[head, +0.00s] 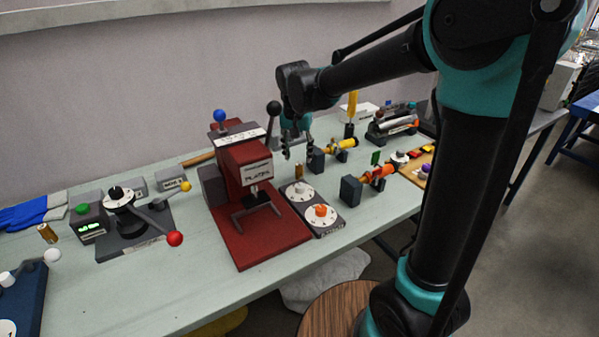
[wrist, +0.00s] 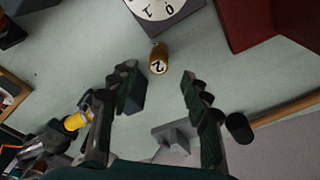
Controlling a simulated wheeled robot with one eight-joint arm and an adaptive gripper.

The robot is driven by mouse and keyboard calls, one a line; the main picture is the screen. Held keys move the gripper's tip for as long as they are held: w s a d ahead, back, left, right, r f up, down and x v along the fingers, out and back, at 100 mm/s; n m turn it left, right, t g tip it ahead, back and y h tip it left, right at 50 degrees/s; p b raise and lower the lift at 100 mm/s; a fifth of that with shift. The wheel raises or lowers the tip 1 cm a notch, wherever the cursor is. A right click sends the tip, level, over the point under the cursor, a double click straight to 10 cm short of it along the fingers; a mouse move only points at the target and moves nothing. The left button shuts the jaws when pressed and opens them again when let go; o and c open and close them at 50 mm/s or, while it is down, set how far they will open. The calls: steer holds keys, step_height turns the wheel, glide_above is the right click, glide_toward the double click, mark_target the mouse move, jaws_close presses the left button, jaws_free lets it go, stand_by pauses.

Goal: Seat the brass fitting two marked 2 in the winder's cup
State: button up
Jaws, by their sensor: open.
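The brass fitting marked 2 (wrist: 158,62) stands on the bench. Its white top with the numeral shows in the wrist view. In the head view a small brass piece (head: 299,171), which seems to be this fitting, stands behind the dial box. My gripper (head: 298,153) is open and points down above it. In the wrist view the fingers (wrist: 160,78) are spread with a wide gap, and the fitting lies beyond their tips, near the middle of that gap. I hold nothing. A black device with a dial and a red-balled lever (head: 118,197) stands at left; I cannot make out the winder's cup.
A red press (head: 246,180) stands left of my gripper. The two-dial box (head: 313,208) is in front of the fitting. Another brass piece (head: 47,233) is at far left.

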mark_target(299, 164)
steer(key=shift+w+d+f, duration=0.1)
steer(key=shift+w+f, duration=0.1)
steer(key=shift+f, duration=1.2)
steer(key=shift+w+d+f, duration=0.1)
steer(key=shift+w+f, duration=0.05)
steer(key=shift+f, duration=1.2)
jaws_close()
